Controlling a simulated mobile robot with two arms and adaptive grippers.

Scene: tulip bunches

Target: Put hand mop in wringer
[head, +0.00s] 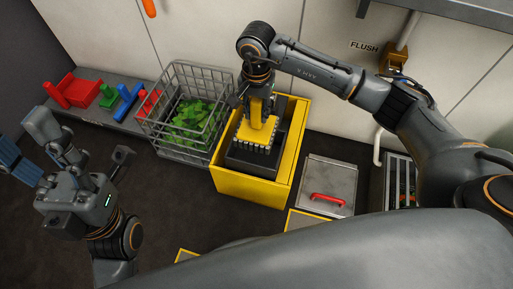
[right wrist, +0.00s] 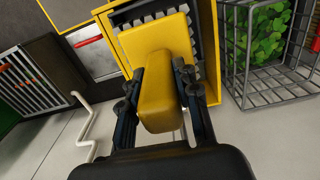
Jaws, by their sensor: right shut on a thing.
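The hand mop (head: 257,130) is yellow, with a block handle and a toothed grey edge. My right gripper (head: 259,92) is shut on its handle from above. In the right wrist view the fingers of my right gripper (right wrist: 163,92) lie on both sides of the mop's yellow handle (right wrist: 158,85). The wringer, a yellow box (head: 240,187) with a dark inside, stands below. The mop is upright over or in its opening; I cannot tell whether it touches the bottom. My left gripper (head: 55,150) is open and empty at the left, away from the wringer.
A wire basket (head: 165,140) with green leaves stands just left of the wringer. Red, green and blue items lie on a low ledge (head: 110,110) farther left. A grey lidded box (head: 325,180) with a red handle is at the right. Dark floor lies in front.

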